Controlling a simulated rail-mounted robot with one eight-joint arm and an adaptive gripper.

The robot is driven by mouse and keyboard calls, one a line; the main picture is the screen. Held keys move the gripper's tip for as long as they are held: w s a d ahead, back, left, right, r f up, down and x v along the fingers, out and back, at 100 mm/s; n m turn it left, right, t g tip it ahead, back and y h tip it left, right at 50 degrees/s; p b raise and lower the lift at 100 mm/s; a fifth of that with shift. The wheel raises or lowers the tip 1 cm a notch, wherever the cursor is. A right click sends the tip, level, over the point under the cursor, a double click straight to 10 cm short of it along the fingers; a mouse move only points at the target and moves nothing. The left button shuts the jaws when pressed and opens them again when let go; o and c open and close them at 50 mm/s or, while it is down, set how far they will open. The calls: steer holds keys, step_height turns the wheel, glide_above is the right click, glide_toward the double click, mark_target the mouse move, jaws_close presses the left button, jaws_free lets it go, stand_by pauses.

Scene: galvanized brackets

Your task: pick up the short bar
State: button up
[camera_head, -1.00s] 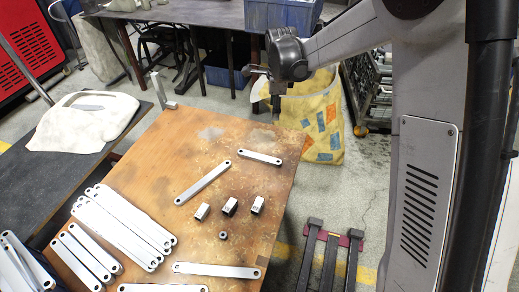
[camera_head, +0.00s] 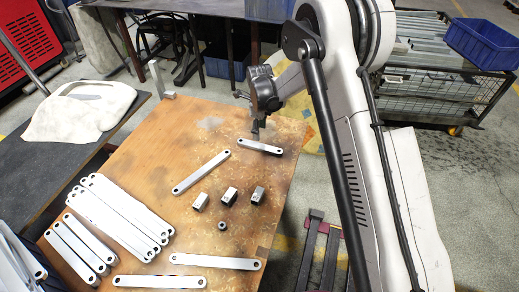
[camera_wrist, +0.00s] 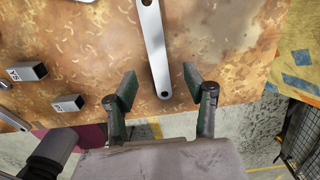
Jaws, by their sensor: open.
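The short bar (camera_head: 259,146) is a flat silver bar with a hole at each end, lying near the far right part of the wooden table. My gripper (camera_head: 255,135) is just above it in the head view, pointing down. My gripper (camera_wrist: 160,85) is open and empty there, one finger on each side of the bar's line. I cannot tell how high the fingertips are above the table.
A longer bar (camera_head: 201,172) lies left of the short bar. Small square tube blocks (camera_head: 229,195) and a nut (camera_head: 222,225) lie nearer. Several long bars (camera_head: 122,215) cover the left of the wooden table (camera_head: 200,225).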

mark_target(260, 146)
steer(key=f+b, duration=0.1)
steer(key=f, duration=0.1)
steer(key=f+b, duration=0.1)
steer(key=f, duration=0.2)
steer(key=f+b, duration=0.1)
steer(key=f, duration=0.2)
steer(key=shift+s+f, duration=0.1)
steer(key=shift+s, duration=0.15)
jaws_close()
